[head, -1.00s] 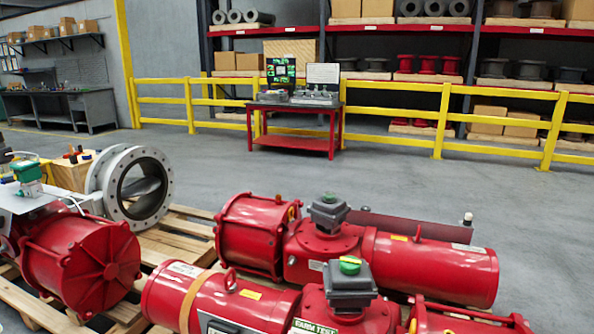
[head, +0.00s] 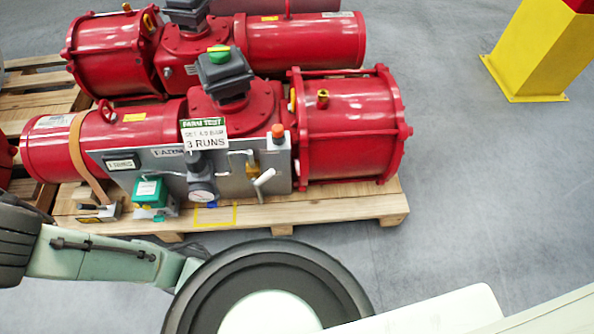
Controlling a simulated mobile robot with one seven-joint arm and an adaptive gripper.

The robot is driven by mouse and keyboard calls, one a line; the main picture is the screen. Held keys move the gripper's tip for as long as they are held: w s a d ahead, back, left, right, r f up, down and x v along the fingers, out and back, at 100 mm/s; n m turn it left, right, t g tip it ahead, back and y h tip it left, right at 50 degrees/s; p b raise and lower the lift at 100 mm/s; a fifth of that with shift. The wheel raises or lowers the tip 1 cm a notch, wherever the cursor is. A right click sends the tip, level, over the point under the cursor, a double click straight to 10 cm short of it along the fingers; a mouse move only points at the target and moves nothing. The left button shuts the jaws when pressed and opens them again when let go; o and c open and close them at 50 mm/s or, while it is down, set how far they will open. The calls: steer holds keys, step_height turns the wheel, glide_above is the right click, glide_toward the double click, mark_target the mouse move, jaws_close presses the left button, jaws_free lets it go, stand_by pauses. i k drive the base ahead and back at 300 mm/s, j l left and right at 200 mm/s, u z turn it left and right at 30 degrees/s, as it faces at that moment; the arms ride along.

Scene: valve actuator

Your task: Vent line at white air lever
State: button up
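A white lever (head: 264,180) sits low on the grey panel (head: 125,182) at the front of the nearer red actuator (head: 345,125). It is tilted, its upper end leaning right, close to a yellow brass-coloured fitting (head: 252,160). A round gauge or regulator (head: 202,190) is left of the lever, and a green box (head: 150,192) is farther left. An orange-topped part (head: 278,133) is above the lever. A sign reading "3 RUNS" (head: 206,143) hangs above the gauge. My gripper is not in view; only parts of my arm and body show along the bottom.
The actuator lies on a wooden pallet (head: 340,207). A second red actuator (head: 305,40) lies behind it. A yellow post (head: 537,50) stands at the upper right. Grey floor (head: 470,160) is clear on the right. A small padlock-like part or tool (head: 98,210) is at the pallet's left front.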

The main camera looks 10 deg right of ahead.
mark_target(269, 173)
steer(key=j+z, duration=0.2)
steer(key=z, duration=0.25)
steer(key=j+z, duration=0.25)
steer(key=z, duration=0.15)
steer(key=j+z, duration=0.25)
steer(key=z, duration=0.2)
steer(key=j+z, duration=0.2)
steer(key=j, duration=0.2)
steer(key=k+j+z, duration=0.25)
steer(key=j+z, duration=0.2)
steer(key=j, duration=0.25)
steer(key=k+j, duration=0.2)
steer(key=j, duration=0.2)
steer(key=k+j, duration=0.2)
steer(key=j, duration=0.2)
steer(key=k+j+z, duration=0.1)
steer(key=j, duration=0.35)
steer(key=k+j, duration=0.3)
steer(key=j+z, duration=0.05)
steer(key=j, duration=0.05)
